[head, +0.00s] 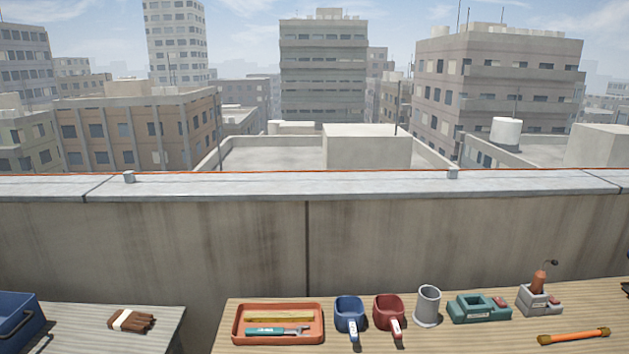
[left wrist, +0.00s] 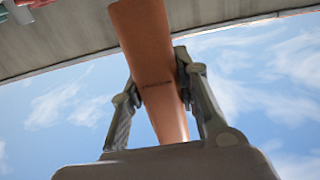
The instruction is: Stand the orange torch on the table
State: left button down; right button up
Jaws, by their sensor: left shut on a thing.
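My left gripper (left wrist: 157,78) shows in the left wrist view, its two fingers closed on either side of the orange torch (left wrist: 148,35). The torch is a smooth orange body with small dark lettering, narrowing toward the palm; its far end is cut off by the frame. Sky shows around it and I see no surface touching it. The head view shows neither gripper nor the held torch. The wooden table (head: 455,339) runs along the bottom right of the head view.
A concrete parapet (head: 400,235) stands behind. Bare wood shows at the front.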

pick_arm(q)
jog(key=shift+r, duration=0.15)
dwell(0.3)
jog(key=shift+w+d+r+m+h, duration=0.15)
jog(key=shift+w+d+m+h, duration=0.1)
jog(key=shift+d+h, duration=0.15)
jog(key=shift+w+d+r+m+h, duration=0.1)
jog(key=shift+d+m+h, duration=0.2)
jog(key=shift+h, duration=0.1)
jog(key=w+d+r+m+g+h, duration=0.2)
jog(key=w+d+m+g+h, duration=0.1)
jog(key=d+m+g+h, duration=0.2)
jog(key=w+d+r+m+g+h, duration=0.2)
jog(key=w+d+m+g+h, duration=0.2)
jog(key=d+h, duration=0.5)
jog(key=shift+w+d+r+m+g, duration=0.2)
jog(key=shift+d+m+g, duration=0.2)
jog(key=shift+d+m, duration=0.65)
jog(key=shift+a+m+h, duration=0.3)
jog(key=shift+s+a+m+g+h, duration=0.25)
jog(key=shift+a+m+g, duration=0.4)
jog(key=shift+g, duration=0.5)
jog(key=shift+s+a+m+g+h, duration=0.1)
jog(key=shift+a+m+g+h, duration=0.25)
jog(key=shift+m+g, duration=0.65)
jog(key=shift+s+a+m+g+h, duration=0.25)
jog(key=shift+a+m+g, duration=0.25)
jog(key=shift+g, duration=0.85)
